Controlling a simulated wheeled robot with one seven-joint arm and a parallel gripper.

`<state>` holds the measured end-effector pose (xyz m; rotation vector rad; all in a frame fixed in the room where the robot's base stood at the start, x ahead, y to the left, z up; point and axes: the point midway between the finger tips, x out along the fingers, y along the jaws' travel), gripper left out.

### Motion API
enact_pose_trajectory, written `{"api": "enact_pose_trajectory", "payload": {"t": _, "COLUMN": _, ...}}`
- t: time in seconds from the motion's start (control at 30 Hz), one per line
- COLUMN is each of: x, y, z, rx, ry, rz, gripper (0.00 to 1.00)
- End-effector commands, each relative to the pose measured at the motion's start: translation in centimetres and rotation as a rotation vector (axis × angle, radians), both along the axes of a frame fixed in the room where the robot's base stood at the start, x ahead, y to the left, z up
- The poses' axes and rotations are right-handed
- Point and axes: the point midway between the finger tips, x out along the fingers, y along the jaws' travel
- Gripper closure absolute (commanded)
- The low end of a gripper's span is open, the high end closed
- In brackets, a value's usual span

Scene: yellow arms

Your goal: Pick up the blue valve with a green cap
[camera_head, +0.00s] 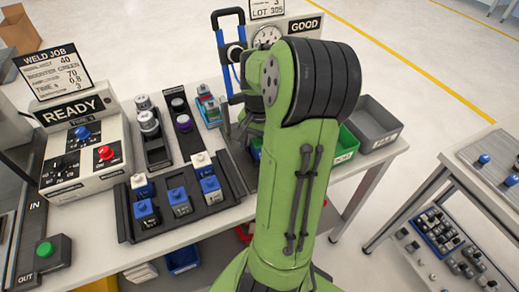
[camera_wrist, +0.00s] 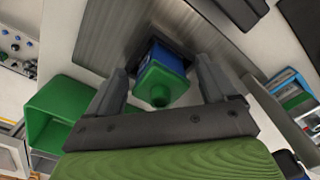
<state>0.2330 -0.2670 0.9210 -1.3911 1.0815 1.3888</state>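The blue valve with a green cap (camera_wrist: 160,80) shows in the wrist view, sitting in a dark slot of a grey fixture (camera_wrist: 108,40). My gripper (camera_wrist: 163,88) is open, with one dark finger on each side of the valve. A gap seems to show between the fingers and the valve; contact cannot be made out. In the head view my green arm hides this valve and most of my gripper.
In the head view a dark tray (camera_head: 222,212) on the white table holds several blue valves with blue or white caps. A green bin (camera_head: 346,146) and a grey bin (camera_head: 375,125) stand right of my arm. A READY control box (camera_head: 80,160) stands left.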

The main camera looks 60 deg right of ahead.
Motion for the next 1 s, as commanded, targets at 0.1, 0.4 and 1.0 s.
{"api": "enact_pose_trajectory", "payload": {"t": 0.1, "x": 0.0, "y": 0.0, "z": 0.0, "rx": 0.000, "ry": 0.000, "rz": 0.000, "gripper": 0.35}}
{"api": "enact_pose_trajectory", "payload": {"t": 0.4, "x": 0.0, "y": 0.0, "z": 0.1, "rx": 0.000, "ry": 0.000, "rz": 0.001, "gripper": 0.72}}
{"api": "enact_pose_trajectory", "payload": {"t": 1.0, "x": 0.1, "y": 0.0, "z": 9.5, "rx": -0.003, "ry": -0.001, "rz": 0.002, "gripper": 0.73}}
